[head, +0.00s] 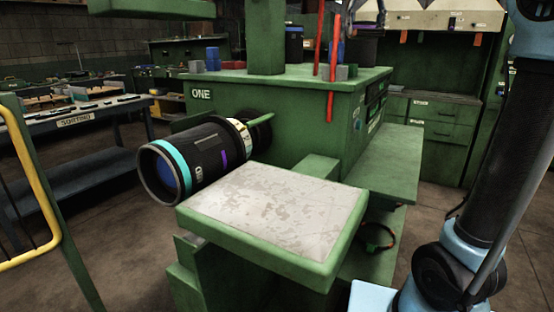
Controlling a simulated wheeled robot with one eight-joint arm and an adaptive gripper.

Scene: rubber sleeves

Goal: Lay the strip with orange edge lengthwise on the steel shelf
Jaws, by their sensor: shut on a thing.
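My gripper (366,13) shows only in part, as dark jaw pieces cut off by the top edge of the head view. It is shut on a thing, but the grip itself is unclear. A long thin orange-red strip (332,85) hangs close to the left of the jaws, in front of the green machine; I take it for the strip with orange edge, though this is not certain. The likely steel shelf is the pale, worn plate (280,210) with a green rim in the foreground. It is bare, and lies below the gripper in the picture.
A dark cylinder (185,170) with a teal ring sticks out left of the plate. A second red upright (319,45) and small cups stand on the machine (300,105). A yellow rail (35,190) is at the left. A lower green ledge (385,165) is clear.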

